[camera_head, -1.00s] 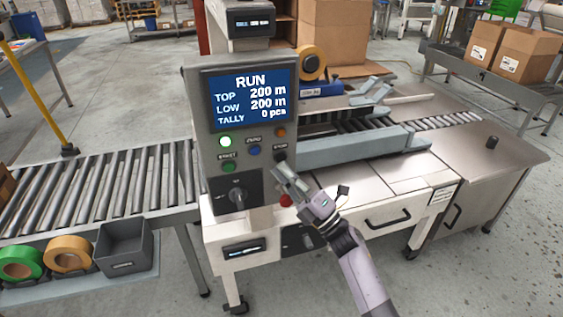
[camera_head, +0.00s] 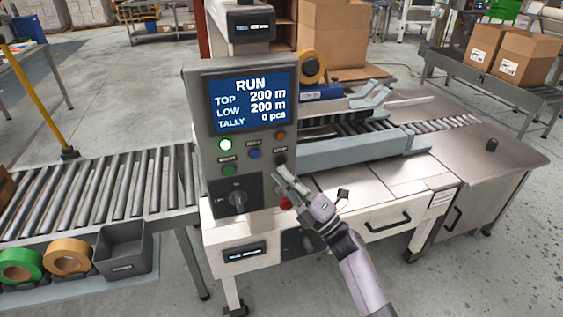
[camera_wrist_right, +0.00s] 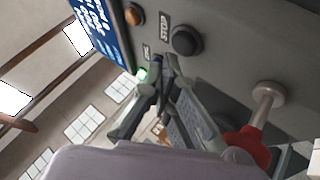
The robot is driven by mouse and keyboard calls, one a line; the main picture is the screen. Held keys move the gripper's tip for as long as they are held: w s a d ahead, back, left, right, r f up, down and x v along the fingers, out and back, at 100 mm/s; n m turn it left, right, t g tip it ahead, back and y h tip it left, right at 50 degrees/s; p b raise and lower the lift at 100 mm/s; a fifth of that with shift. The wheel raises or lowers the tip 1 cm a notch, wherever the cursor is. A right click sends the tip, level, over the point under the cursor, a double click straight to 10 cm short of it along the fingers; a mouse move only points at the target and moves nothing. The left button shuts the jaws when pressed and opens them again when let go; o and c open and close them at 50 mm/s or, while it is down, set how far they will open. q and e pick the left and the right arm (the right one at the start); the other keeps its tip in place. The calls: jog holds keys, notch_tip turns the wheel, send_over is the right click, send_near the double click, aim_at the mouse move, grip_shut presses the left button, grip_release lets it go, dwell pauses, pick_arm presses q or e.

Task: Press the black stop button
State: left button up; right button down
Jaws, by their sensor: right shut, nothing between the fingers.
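The black stop button (camera_wrist_right: 186,40) is a round dark knob under a STOP label in the right wrist view. In the head view the stop button (camera_head: 281,158) sits at the lower right of the grey control panel (camera_head: 202,100), whose screen (camera_head: 250,104) reads RUN. My right gripper (camera_head: 278,175) has its fingertips just below the button in the head view. In the wrist view my right gripper (camera_wrist_right: 167,75) is shut and empty, its tips close below the button and seemingly apart from it. My left gripper is not in view.
A red knob (camera_head: 285,202) sits low beside my right gripper. Green (camera_head: 229,170), blue (camera_head: 254,154) and orange (camera_head: 280,136) buttons and a rotary switch (camera_head: 237,199) share the panel. A roller conveyor (camera_head: 110,185) runs left; a steel table (camera_head: 480,160) stands right.

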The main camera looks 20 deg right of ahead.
dwell(0.3)
jog(key=shift+w+f+b, duration=0.1)
jog(key=shift+w+b, duration=0.2)
jog(key=shift+b, duration=0.1)
jog(key=shift+w, duration=0.15)
jog(key=shift+w+b, duration=0.4)
dwell(0.4)
jog(key=shift+s, duration=0.15)
jog(key=shift+s+p, duration=0.35)
jog(key=shift+s, duration=0.4)
